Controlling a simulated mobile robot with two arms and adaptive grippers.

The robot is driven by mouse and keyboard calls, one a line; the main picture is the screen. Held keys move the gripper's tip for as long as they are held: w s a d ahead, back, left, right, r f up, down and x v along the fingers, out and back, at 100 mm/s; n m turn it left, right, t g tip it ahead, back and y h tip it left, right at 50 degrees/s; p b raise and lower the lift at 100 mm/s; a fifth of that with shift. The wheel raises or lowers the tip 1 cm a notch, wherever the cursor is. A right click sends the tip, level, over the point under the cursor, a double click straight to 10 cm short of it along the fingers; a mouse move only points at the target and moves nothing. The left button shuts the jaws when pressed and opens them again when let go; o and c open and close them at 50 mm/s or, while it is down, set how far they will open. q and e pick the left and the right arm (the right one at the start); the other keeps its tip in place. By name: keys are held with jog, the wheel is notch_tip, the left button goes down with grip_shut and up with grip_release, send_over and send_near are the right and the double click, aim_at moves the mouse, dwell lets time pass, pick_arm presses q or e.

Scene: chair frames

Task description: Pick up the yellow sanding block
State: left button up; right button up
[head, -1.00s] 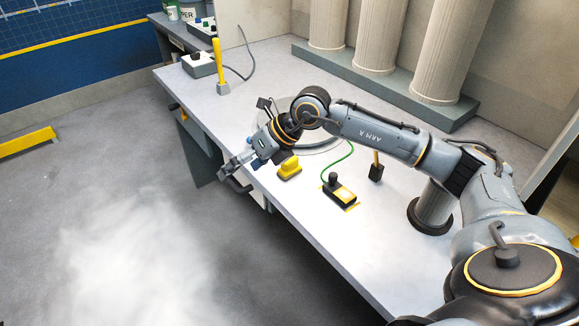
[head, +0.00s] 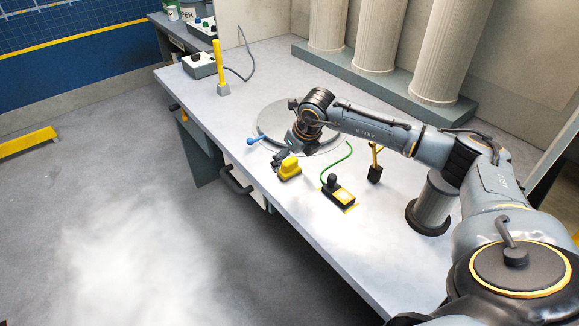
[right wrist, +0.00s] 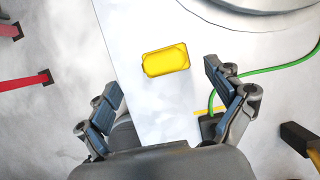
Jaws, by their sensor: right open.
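The yellow sanding block (head: 289,169) lies on the grey workbench near its front edge, in front of the round plate. In the right wrist view the block (right wrist: 166,60) lies ahead of my right gripper (right wrist: 163,84), roughly between the lines of its two spread fingers. Nothing is between the fingers. In the head view my right gripper (head: 281,158) hangs just beside and behind the block, partly overlapping it; whether it touches cannot be told. My left gripper is not in view.
A round grey plate (head: 272,117) with a blue-knobbed lever (head: 253,141) is behind. A black and yellow device (head: 340,193) with a green cable lies to the right, near a yellow-handled brush (head: 375,170). Columns (head: 380,40) stand at the back. The front right of the workbench (head: 330,235) is clear.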

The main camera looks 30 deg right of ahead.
aim_at(290, 160)
jog(key=x, duration=0.1)
jog(key=p+x, duration=0.1)
jog(key=x, duration=0.3)
jog(key=shift+d, duration=0.35)
jog(key=shift+r, duration=0.1)
jog(key=c, duration=1.3)
jog(key=shift+r, duration=0.55)
jog(key=s+a+r+b, duration=0.1)
jog(key=s+a+r, duration=0.1)
jog(key=s+r, duration=0.1)
jog(key=s+a+r+b, duration=0.2)
jog(key=s+a+r, duration=0.1)
jog(key=s+r, duration=0.1)
jog(key=s+a+r+b, duration=0.1)
jog(key=s+a+r, duration=0.2)
jog(key=s+r, duration=0.1)
jog(key=shift+s+a+r+b, duration=0.1)
jog(key=shift+a+r+b, duration=0.1)
jog(key=shift+r+b, duration=0.25)
